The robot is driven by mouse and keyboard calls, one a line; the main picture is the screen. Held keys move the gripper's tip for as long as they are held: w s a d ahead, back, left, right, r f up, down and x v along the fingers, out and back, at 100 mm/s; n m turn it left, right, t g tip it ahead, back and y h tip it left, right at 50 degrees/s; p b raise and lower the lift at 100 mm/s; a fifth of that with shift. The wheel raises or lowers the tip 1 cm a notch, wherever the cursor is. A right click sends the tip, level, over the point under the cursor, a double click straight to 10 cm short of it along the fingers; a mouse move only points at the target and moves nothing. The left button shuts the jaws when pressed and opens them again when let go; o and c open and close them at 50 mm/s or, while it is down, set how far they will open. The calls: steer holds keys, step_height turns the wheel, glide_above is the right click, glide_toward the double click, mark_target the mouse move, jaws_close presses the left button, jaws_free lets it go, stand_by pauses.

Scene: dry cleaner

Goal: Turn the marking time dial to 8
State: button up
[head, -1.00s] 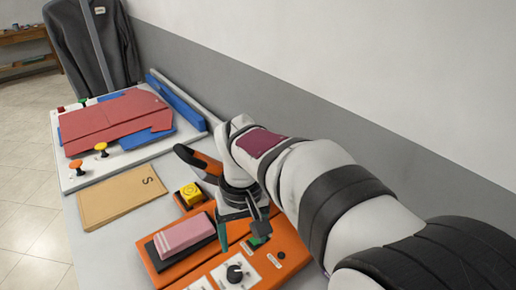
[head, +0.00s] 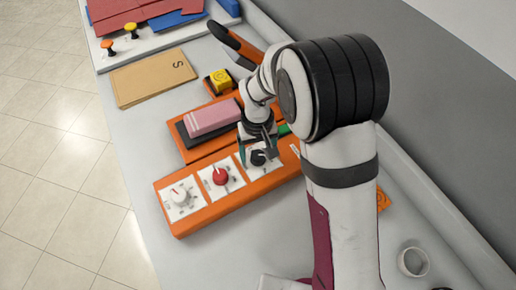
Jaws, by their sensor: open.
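An orange panel (head: 232,205) lies on the table with a row of three dials on white plates. The left dial has a white knob (head: 180,196), the middle a red knob (head: 219,177), the right a black knob (head: 258,158). Their lettering is too small to read, so I cannot tell which is marking time. My gripper (head: 259,148) is open and points down over the black knob, its fingers at either side. I cannot tell whether they touch it. The gripper partly hides the black knob and its scale.
Behind the dials lie a pink block (head: 212,118) on a dark pad and a yellow button (head: 219,80). A brown envelope (head: 152,77) lies farther back. A white cup-like ring (head: 412,262) is at the front right. The table left of the panel is clear.

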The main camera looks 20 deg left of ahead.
jaws_close()
stand_by(0.3)
steer(key=shift+m, duration=0.3)
steer(key=m, duration=0.5)
steer(key=shift+m, duration=0.3)
steer(key=m, duration=0.5)
steer(key=shift+m, duration=0.3)
jaws_free()
steer(key=shift+r, duration=0.1)
